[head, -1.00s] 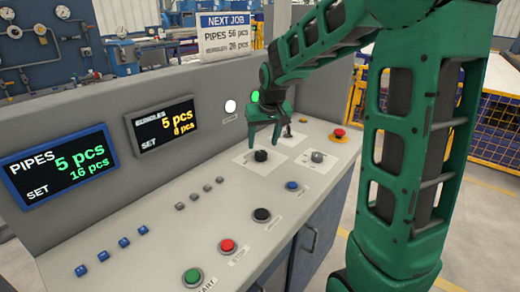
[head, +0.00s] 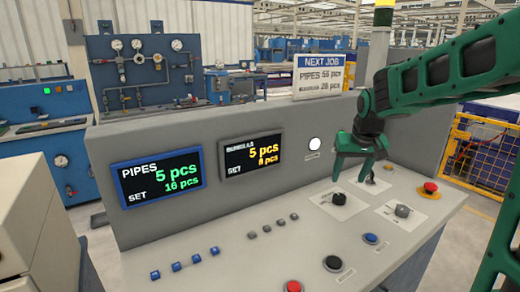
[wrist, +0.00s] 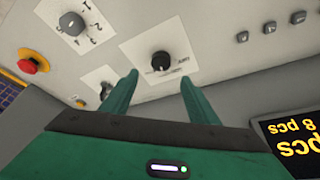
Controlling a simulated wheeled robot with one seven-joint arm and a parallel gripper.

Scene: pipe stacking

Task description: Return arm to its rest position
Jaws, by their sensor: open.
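My green arm reaches in from the right in the head view. My gripper (head: 352,172) is open and empty above the console (head: 290,232), over a black rotary knob (head: 339,198) on a white plate. In the wrist view my two green fingers (wrist: 155,95) are spread apart, and the same black knob (wrist: 161,62) shows beyond and between their tips. The fingers look apart from the knob, though the exact gap is hard to judge.
A grey knob (head: 402,210), a red emergency button (head: 430,187) and a blue button (head: 370,238) sit nearby. The pipes display (head: 157,178) reads 5, set 16. A yellow fence (head: 481,150) is at right.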

